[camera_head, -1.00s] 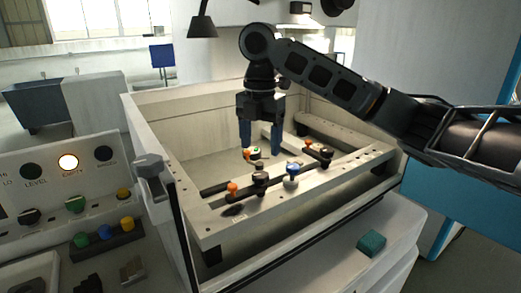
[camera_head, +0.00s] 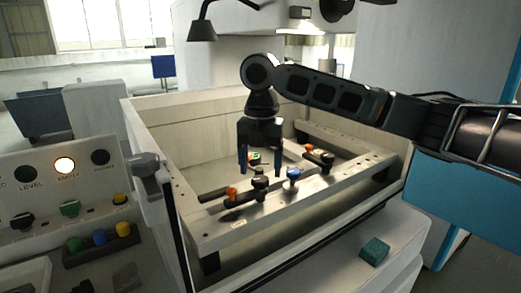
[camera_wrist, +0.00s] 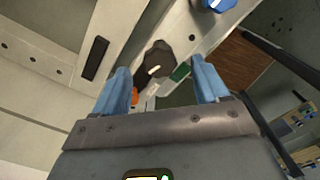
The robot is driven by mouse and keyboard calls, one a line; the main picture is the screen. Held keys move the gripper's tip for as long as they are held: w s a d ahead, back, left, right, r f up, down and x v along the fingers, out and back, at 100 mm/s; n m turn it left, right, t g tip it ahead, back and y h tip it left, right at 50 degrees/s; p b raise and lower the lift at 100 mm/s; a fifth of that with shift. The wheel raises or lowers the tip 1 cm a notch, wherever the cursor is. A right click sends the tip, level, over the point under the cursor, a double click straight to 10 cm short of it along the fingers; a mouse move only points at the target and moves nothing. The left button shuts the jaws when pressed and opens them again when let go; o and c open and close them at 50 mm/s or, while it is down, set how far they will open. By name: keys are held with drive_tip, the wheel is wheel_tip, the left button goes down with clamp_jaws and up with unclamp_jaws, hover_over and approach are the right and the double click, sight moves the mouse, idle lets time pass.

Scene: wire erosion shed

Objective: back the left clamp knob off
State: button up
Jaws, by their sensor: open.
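The left clamp knob (camera_head: 260,182) is black and stands on the front rail of the machine's tank. In the wrist view a dark knob (camera_wrist: 157,60), seemingly the same one, shows ahead between my fingers, with a pale mark on it. My gripper (camera_head: 261,167) is open and empty, pointing down above and just behind this knob. Its two blue fingers (camera_wrist: 161,70) stand apart on either side of the knob's line. I cannot tell their exact height over it, but no contact shows.
A blue knob (camera_head: 293,174) stands close right of the black knob, and an orange knob (camera_head: 232,192) close left. Another black knob (camera_head: 327,158) is farther right. A green-topped part (camera_head: 254,157) lies behind. The tank wall (camera_head: 150,130) rises at left.

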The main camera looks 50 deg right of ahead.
sight(260, 178)
drive_tip(key=shift+f, duration=1.55)
drive_tip(key=c, duration=1.2)
drive_tip(key=shift+n, duration=1.2)
drive_tip(key=shift+c, duration=0.2)
drive_tip(key=o, duration=1.2)
drive_tip(key=shift+o, duration=0.2)
drive_tip(key=shift+r, duration=0.1)
drive_tip(key=shift+r+b, duration=0.3)
drive_tip(key=shift+r, duration=3.55)
